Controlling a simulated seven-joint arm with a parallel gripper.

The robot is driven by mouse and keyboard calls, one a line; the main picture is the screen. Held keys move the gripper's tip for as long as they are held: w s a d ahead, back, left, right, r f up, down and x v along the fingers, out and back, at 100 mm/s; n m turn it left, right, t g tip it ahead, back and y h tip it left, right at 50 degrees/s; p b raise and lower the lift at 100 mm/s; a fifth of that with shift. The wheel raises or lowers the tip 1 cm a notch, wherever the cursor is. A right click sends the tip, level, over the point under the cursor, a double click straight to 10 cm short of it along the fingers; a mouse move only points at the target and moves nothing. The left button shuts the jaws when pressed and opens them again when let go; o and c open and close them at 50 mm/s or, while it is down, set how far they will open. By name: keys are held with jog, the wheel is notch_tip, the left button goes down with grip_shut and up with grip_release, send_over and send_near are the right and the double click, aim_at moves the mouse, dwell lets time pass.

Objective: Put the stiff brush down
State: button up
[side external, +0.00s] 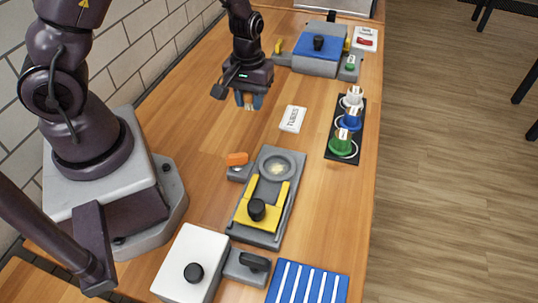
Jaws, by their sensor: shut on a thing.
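My gripper (249,103) is in the upper middle of the side external view, pointing down above the bare wooden table. Its bluish fingers are shut on a small tan thing (248,101), which I take to be the stiff brush. Most of it is hidden between the fingers, so its handle and bristles cannot be made out. It appears held above the table, though the exact gap is hard to tell.
A white "TUBES" card (292,119) lies right of my gripper. A black strip (344,158) holds green, blue and white items. A grey fixture with a yellow slide (238,218) and an orange block (236,158) stand nearer. A blue-topped fixture (302,44) stands behind.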

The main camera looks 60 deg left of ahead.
aim_at(252, 136)
jog(key=shift+f, duration=4.4)
jog(key=shift+f, duration=0.15)
jog(key=o, duration=0.9)
jog(key=shift+o, duration=0.2)
